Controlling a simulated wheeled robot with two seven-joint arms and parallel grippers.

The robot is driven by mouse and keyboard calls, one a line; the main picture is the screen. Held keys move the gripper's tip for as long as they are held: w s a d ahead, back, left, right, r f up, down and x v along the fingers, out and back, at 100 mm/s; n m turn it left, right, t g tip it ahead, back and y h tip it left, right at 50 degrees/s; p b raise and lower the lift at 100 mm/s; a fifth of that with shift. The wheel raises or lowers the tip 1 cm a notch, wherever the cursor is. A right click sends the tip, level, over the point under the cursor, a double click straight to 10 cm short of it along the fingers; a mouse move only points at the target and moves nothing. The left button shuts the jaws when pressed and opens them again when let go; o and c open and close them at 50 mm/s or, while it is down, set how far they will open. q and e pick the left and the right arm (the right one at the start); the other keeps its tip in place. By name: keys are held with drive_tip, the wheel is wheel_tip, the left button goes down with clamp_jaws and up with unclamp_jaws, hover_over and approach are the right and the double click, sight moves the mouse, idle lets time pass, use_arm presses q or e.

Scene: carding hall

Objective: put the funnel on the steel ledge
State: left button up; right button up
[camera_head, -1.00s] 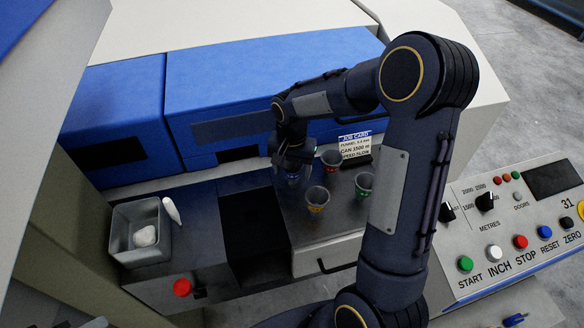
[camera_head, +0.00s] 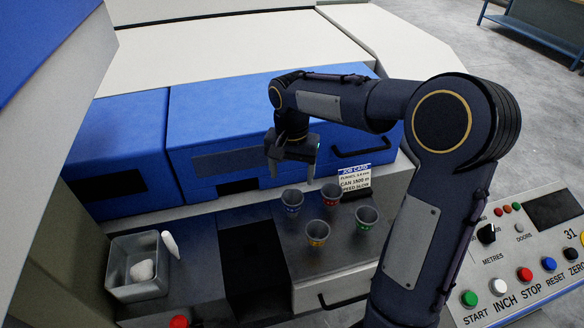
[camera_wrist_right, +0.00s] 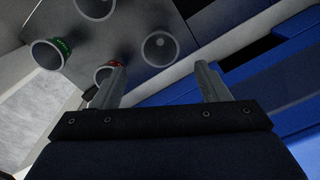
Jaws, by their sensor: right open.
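Several small grey funnels stand on a dark metal top (camera_head: 330,258) above a drawer: one with a blue band (camera_head: 292,203), one red (camera_head: 331,196), one yellow (camera_head: 316,235), one green (camera_head: 365,219). Which surface is the steel ledge is not clear. My right gripper (camera_head: 291,174) is open and empty, above and behind the blue-banded funnel, apart from it. In the right wrist view, the gripper (camera_wrist_right: 160,68) has nothing between its fingers; the green-banded (camera_wrist_right: 48,53) and red-banded (camera_wrist_right: 108,72) funnels show beyond. My left gripper is out of view.
A job card (camera_head: 354,179) stands behind the funnels. Blue machine covers (camera_head: 260,115) rise behind. A grey bin (camera_head: 138,288) with white fluff is at left, beside a dark opening (camera_head: 252,262). A button panel (camera_head: 525,260) is at right.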

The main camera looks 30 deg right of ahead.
drive_tip(key=s+a+r+n+t+y, duration=0.2)
drive_tip(key=s+r+n+t, duration=0.15)
drive_tip(key=s, duration=0.95)
drive_tip(key=s+a+f+n+t+y, duration=0.1)
drive_tip(key=s+a+f+n+t, duration=0.1)
drive_tip(key=s, duration=0.7)
drive_tip(key=a+n, duration=0.1)
drive_tip(key=a, duration=0.1)
drive_tip(key=shift+a+f+y, duration=0.15)
drive_tip(key=shift+a+y, duration=0.2)
drive_tip(key=shift+y, duration=0.05)
drive_tip(key=shift+s, duration=0.1)
